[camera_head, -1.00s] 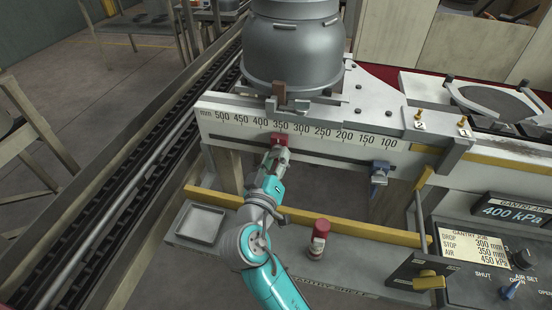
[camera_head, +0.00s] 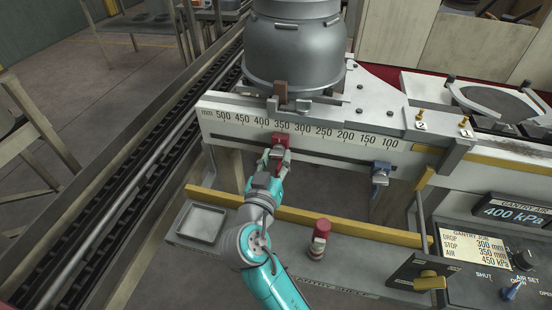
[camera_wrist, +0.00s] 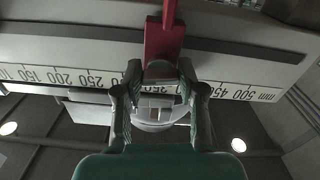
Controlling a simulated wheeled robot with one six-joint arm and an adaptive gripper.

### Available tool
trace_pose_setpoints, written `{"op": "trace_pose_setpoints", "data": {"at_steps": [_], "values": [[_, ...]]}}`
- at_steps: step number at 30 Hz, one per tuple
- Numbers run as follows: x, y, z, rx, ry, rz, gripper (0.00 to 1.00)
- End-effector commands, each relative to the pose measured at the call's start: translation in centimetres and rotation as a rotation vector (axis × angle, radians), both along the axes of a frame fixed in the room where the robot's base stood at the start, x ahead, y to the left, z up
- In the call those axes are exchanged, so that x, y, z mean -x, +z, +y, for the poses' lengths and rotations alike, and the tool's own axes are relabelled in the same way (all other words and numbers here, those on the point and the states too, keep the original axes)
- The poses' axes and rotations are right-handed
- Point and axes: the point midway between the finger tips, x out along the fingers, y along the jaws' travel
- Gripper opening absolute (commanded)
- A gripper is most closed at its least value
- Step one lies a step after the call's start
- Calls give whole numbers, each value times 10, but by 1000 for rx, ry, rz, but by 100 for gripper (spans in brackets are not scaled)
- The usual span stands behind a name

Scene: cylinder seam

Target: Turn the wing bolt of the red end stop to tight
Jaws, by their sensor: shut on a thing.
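The red end stop (camera_head: 281,139) sits on the scale rail (camera_head: 340,153) close to the 350 mark. It also shows in the wrist view (camera_wrist: 165,40) as a red block at the top middle. My gripper (camera_head: 276,155) is right at the front of the stop. In the wrist view my gripper (camera_wrist: 159,80) has its two fingers on either side of the stop's lower end and is shut on the wing bolt there. The bolt itself is mostly hidden between the fingers, so its turn angle cannot be read.
A red-topped cylinder (camera_head: 320,237) stands on the shelf below, beside my arm. A grey tray (camera_head: 202,224) is at the shelf's left. A large grey vessel (camera_head: 292,45) stands above the rail.

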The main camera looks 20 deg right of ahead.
Motion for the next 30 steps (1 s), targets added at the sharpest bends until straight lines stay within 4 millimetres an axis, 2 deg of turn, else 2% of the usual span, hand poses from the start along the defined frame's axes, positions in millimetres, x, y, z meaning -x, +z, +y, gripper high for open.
{"op": "trace_pose_setpoints", "data": {"at_steps": [7,8,10,22,26,30], "values": [[0,-2,0,-1,0,4,4],[0,-2,0,-1,1,5,47],[0,-2,0,-1,0,4,64],[4,-1,3,1,2,2,65],[16,-1,13,1,4,4,65],[37,-1,29,1,6,3,65]]}}
